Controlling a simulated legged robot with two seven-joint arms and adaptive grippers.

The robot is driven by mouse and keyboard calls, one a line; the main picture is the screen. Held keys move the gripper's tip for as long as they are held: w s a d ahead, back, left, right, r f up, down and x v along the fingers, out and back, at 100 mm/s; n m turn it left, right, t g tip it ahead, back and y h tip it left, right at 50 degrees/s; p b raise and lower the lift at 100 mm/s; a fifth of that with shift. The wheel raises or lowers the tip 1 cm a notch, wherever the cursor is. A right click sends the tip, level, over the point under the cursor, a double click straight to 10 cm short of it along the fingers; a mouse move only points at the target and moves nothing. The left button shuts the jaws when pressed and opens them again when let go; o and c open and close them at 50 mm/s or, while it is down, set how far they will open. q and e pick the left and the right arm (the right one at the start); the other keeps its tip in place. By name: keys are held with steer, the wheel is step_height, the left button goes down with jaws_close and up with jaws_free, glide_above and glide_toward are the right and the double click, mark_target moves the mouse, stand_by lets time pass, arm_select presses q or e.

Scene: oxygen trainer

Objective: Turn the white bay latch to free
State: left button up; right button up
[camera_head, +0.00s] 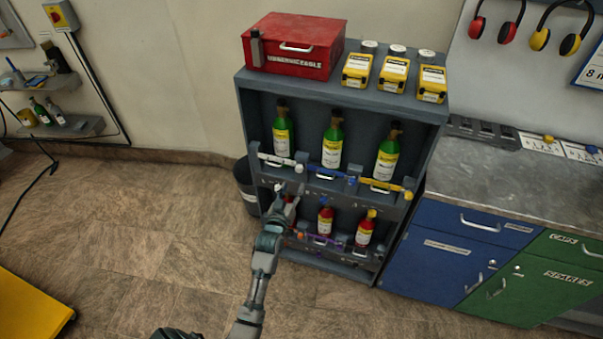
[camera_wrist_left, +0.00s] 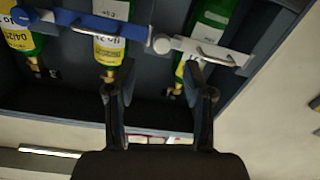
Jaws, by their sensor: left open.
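The white bay latch (camera_head: 277,159) is a bar across the front of the left upper bay of the dark grey rack, in front of a green bottle (camera_head: 282,134). In the left wrist view the white latch (camera_wrist_left: 208,50) lies across a bottle at upper right, with a round end towards the middle. My left gripper (camera_head: 289,188) is just below the white latch in the head view. In the wrist view its two fingers (camera_wrist_left: 160,92) are spread and empty. The right finger's tip overlaps the latch in the picture; I cannot tell whether they touch. My right gripper is not in view.
A blue latch (camera_head: 328,174) and a yellow latch (camera_head: 384,185) cross the neighbouring bays. Red bottles (camera_head: 325,220) stand on the lower shelf. A red case (camera_head: 295,46) and yellow devices (camera_head: 394,74) sit on top. A dark bin (camera_head: 245,186) stands left of the rack.

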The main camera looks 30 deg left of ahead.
mark_target(298, 172)
arm_select(q)
steer(key=x, duration=0.2)
steer(key=b+x, duration=0.1)
steer(key=x, duration=0.4)
steer(key=shift+w+a+f, duration=0.2)
steer(key=shift+a, duration=0.2)
steer(key=shift+w+d+r, duration=0.1)
steer(key=shift+w+d, duration=0.1)
steer(key=shift+w, duration=0.05)
steer(key=shift+d+r, duration=0.15)
steer(key=shift+d, duration=0.05)
steer(key=shift+a, duration=0.4)
steer(key=c, duration=0.6)
steer(key=shift+a, duration=0.1)
jaws_close()
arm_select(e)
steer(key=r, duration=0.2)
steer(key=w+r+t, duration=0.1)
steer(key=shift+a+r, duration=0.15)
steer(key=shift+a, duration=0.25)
